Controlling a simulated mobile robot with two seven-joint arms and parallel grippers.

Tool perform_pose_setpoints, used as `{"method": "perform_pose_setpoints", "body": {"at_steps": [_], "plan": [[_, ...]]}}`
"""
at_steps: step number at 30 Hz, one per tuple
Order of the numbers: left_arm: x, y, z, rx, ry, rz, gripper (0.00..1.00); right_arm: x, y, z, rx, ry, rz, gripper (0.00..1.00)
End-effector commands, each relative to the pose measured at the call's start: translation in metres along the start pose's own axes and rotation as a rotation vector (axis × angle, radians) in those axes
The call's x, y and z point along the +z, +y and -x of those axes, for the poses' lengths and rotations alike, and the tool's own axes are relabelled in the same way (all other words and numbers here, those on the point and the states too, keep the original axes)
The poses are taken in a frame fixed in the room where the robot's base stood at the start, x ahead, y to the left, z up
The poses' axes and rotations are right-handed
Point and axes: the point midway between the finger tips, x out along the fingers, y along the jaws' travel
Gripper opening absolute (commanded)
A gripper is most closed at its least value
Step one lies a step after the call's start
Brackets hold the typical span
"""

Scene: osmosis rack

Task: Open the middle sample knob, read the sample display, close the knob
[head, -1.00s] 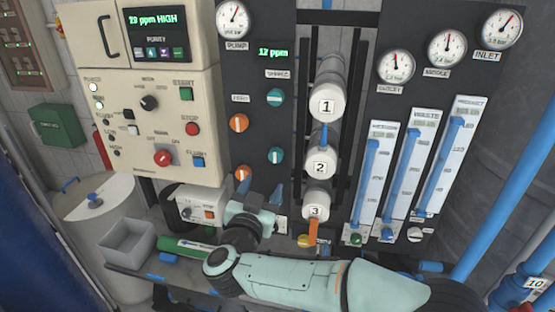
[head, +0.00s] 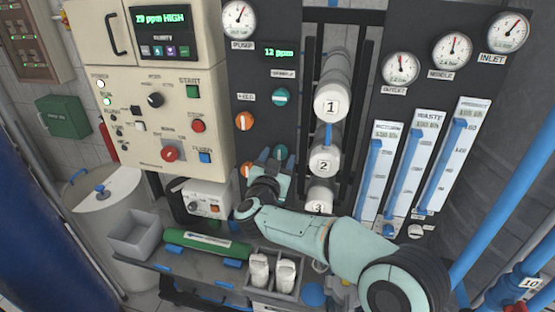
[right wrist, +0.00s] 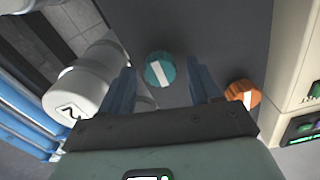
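My right gripper (head: 271,156) is open and empty in front of the dark panel, its blue fingers pointing at the lower teal knob (head: 280,153). In the right wrist view, that teal knob (right wrist: 160,70) with a white bar shows beyond and between the two spread fingers (right wrist: 158,88); I see no contact. Another teal knob (head: 280,97), its bar level, sits higher in the same column. The small sample display (head: 279,53) above it reads 12 ppm in green. My left gripper is not in view.
Orange knobs (head: 244,121) sit left of the teal column; one shows beside the right wrist view's finger (right wrist: 243,93). White cylinders (head: 331,103) stand close on the right. Below are a grey bin (head: 134,236), green cylinder (head: 205,244) and white bottles (head: 259,270). The cream cabinet (head: 130,85) displays 29 ppm HIGH.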

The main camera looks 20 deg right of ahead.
Motion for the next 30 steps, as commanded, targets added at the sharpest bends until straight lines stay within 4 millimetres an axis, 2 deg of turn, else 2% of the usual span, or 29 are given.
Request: {"method": "perform_pose_setpoints", "body": {"at_steps": [1, 4, 5, 17, 30], "plan": [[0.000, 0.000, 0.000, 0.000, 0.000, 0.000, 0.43, 0.000, 0.000, 0.000, 0.000, 0.000, 0.000, 0.46], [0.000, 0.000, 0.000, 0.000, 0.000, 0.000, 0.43, 0.000, 0.000, 0.000, 0.000, 0.000, 0.000, 0.13], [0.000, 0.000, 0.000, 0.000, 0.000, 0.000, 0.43, 0.000, 0.000, 0.000, 0.000, 0.000, 0.000, 0.09], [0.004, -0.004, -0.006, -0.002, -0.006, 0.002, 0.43, 0.001, 0.001, 0.001, 0.001, -0.001, -0.064, 0.09], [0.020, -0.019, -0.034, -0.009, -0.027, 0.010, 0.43, 0.003, 0.000, 0.001, 0.001, 0.000, -0.414, 0.09]]}}
